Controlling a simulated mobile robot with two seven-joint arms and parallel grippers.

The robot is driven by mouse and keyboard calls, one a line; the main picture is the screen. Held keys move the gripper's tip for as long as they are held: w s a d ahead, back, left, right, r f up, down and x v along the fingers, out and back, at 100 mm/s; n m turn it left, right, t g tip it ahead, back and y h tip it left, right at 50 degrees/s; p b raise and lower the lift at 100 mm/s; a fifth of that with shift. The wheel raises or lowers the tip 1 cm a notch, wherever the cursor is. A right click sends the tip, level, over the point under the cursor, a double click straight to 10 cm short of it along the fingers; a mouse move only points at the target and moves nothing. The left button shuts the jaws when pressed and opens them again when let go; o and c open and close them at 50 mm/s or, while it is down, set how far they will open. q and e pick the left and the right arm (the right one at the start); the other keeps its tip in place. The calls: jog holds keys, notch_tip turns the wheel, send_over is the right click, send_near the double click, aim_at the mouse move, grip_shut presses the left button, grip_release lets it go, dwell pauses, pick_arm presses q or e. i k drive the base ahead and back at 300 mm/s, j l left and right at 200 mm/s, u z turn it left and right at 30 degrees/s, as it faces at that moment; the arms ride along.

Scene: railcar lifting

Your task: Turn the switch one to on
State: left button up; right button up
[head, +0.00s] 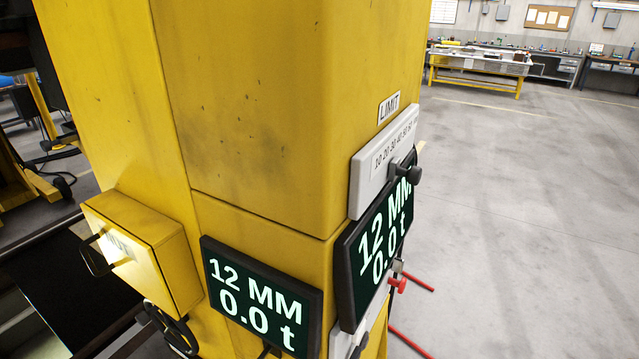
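No switch labelled one can be read in the head view. A pale grey panel under a LIMIT label (389,108) carries a number scale and a black knob (408,174) on the right face of the yellow column (262,90). Below the right display, a second pale panel (343,343) is partly hidden, with a dark part on it. A red handle (397,285) sticks out beside the right display. Whether any of these is switch one, and its setting, I cannot tell. Neither of my grippers is in view.
Two black displays, left (262,295) and right (378,240), read 12 MM and 0.0 t. A yellow box (145,250) with a black loop handle and a black handwheel (172,330) stick out at left. Red lines lie on the floor; open floor (530,220) is at right.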

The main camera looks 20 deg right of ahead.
aim_at(397, 266)
jog(key=z, duration=1.1)
